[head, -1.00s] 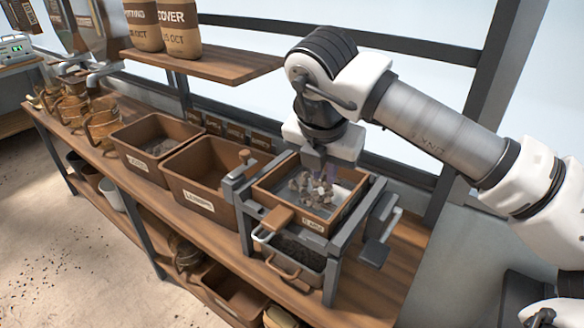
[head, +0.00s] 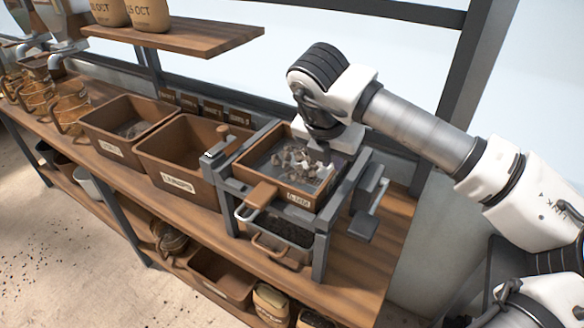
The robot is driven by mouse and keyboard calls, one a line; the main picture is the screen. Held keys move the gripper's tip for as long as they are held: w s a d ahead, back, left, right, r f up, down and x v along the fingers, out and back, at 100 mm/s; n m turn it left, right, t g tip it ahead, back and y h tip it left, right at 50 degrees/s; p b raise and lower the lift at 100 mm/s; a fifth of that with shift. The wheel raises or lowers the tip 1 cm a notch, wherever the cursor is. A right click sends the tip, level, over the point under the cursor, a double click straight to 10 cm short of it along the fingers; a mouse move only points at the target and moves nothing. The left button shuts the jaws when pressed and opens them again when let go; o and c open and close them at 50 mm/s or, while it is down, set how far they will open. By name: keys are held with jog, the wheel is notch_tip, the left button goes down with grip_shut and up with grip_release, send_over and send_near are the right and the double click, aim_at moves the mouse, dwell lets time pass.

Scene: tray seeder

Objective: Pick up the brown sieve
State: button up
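The brown sieve (head: 300,200) is a square, wood-coloured frame with a label on its front and a handle (head: 262,193) sticking out toward the front left. It sits in a grey metal stand (head: 322,240) on the bench, with pale lumps (head: 300,162) lying in it. My gripper (head: 334,165) points down at the right side of the sieve, near its rim. Its fingers are dark and small here, partly lost against the rim and the stand, so I cannot tell whether they are open or touch the sieve.
Below the sieve, a tray of dark material (head: 290,231) sits inside the stand. Two brown bins, an empty one (head: 185,150) and another (head: 125,121), stand to the left. A wooden shelf (head: 190,38) hangs above. A grey crank (head: 366,212) juts from the stand's right side.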

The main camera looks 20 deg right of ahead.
aim_at(333, 173)
jog(key=x, duration=0.4)
jog(key=shift+s+a, duration=0.1)
jog(key=shift+a, duration=0.1)
grip_shut()
